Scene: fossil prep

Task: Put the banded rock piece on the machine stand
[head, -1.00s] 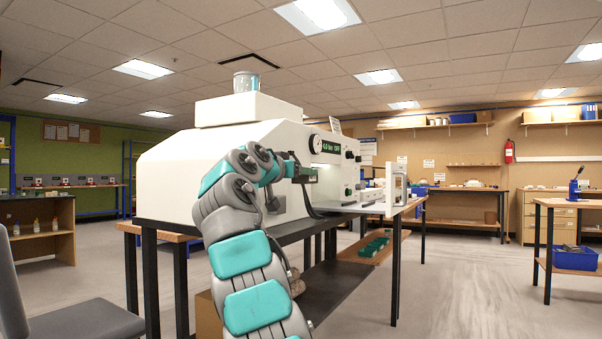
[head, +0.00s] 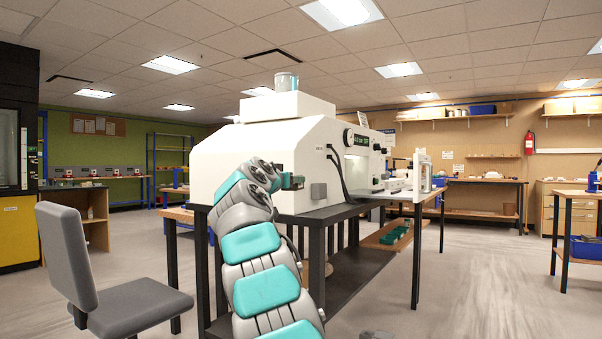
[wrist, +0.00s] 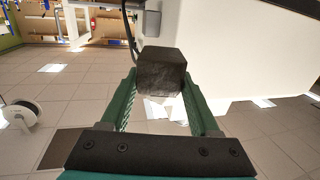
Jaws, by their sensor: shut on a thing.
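My gripper (head: 297,182) is in front of the near side of the large white machine (head: 262,160). In the wrist view its green fingers (wrist: 160,84) are shut on a dark grey-brown blocky rock piece (wrist: 162,66), held up off any surface. Its bands are hard to make out. In the head view the piece is too small to tell from the fingers. The machine rests on a dark-legged table (head: 318,217). A flat plate (head: 388,195) juts from the machine's right end beside a white upright frame (head: 422,176); I cannot tell which part is the stand.
A grey chair (head: 95,265) stands at left, near a black and yellow cabinet (head: 18,230). A lower shelf (head: 345,280) runs under the machine.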

